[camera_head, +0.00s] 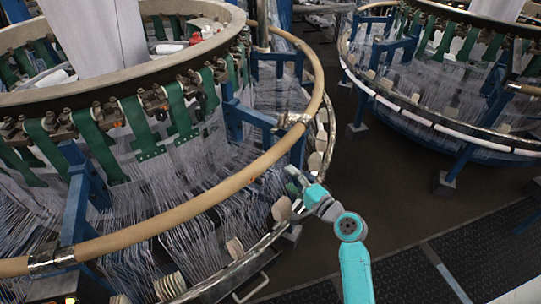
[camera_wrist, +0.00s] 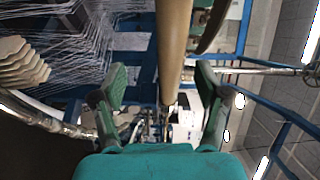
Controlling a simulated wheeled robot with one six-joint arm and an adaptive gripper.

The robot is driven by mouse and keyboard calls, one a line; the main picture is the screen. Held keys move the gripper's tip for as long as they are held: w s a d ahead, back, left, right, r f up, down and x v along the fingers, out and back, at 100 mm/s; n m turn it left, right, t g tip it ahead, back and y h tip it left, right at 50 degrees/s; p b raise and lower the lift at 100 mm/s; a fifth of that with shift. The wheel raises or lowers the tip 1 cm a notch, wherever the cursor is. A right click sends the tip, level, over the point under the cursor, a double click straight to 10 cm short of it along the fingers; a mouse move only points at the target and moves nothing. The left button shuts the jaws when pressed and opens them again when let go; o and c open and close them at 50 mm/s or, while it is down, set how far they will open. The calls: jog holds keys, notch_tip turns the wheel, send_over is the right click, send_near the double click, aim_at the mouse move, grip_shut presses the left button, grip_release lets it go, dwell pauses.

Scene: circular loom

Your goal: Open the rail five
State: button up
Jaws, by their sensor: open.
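The near circular loom carries a long tan curved rail (camera_head: 232,178) around its front, with metal joints (camera_head: 296,119) along it. I cannot tell which section is rail five. My gripper (camera_head: 294,192) is outside the loom, just below and to the right of the rail in the head view. In the wrist view a tan rail (camera_wrist: 173,45) runs down the middle, in line with the gap between the two open green fingers of my gripper (camera_wrist: 161,78). Nothing is held. I cannot tell how far the rail is from the fingertips.
Blue posts (camera_head: 243,113) and fine white threads (camera_head: 210,165) lie inside the rail. A lower metal ring with pale discs (camera_head: 235,247) runs close to my gripper. A second loom (camera_head: 440,120) stands at the right. Dark floor (camera_head: 400,215) between them is open.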

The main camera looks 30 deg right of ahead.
aim_at(276, 159)
jog(key=w, duration=0.7)
jog(key=w+r, duration=0.1)
jog(key=w, duration=0.3)
jog(key=shift+w+r, duration=0.1)
jog(key=shift+w, duration=0.25)
jog(key=shift+c, duration=0.3)
grip_shut()
jog(key=shift+r, duration=0.1)
